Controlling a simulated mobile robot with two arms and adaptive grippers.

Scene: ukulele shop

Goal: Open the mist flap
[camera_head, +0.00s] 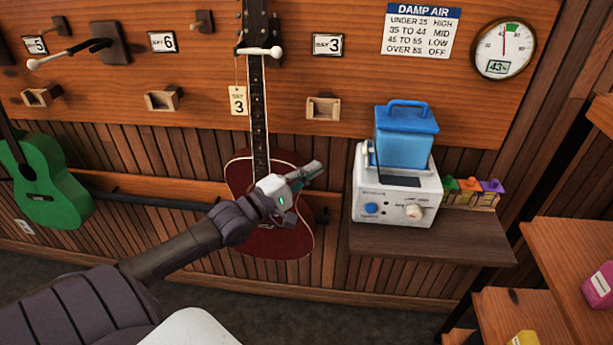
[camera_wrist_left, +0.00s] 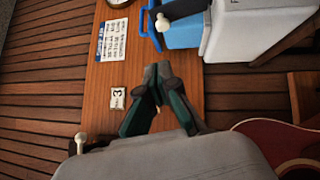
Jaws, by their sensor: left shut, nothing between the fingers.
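A white humidifier base (camera_head: 397,195) with a blue water tank (camera_head: 405,140) stands on a small wall shelf. A small pale knob or tab (camera_head: 368,147) sits at the tank's left side; it seems to belong to the mist flap. In the left wrist view, a dark piece (camera_wrist_left: 185,8) with a white knob (camera_wrist_left: 162,22) lies across the blue tank (camera_wrist_left: 182,34); whether the flap is open I cannot tell. My left gripper (camera_head: 316,169) is shut and empty, left of the humidifier and apart from it. Its closed fingertips also show in the left wrist view (camera_wrist_left: 157,74).
A red ukulele (camera_head: 270,235) hangs behind my left gripper; a green one (camera_head: 45,190) hangs far left. The shelf (camera_head: 430,243) also bears small coloured items (camera_head: 470,186). A gauge (camera_head: 504,48) and a damp-air chart (camera_head: 421,30) are above. Step-like shelves (camera_head: 575,250) stand at right.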

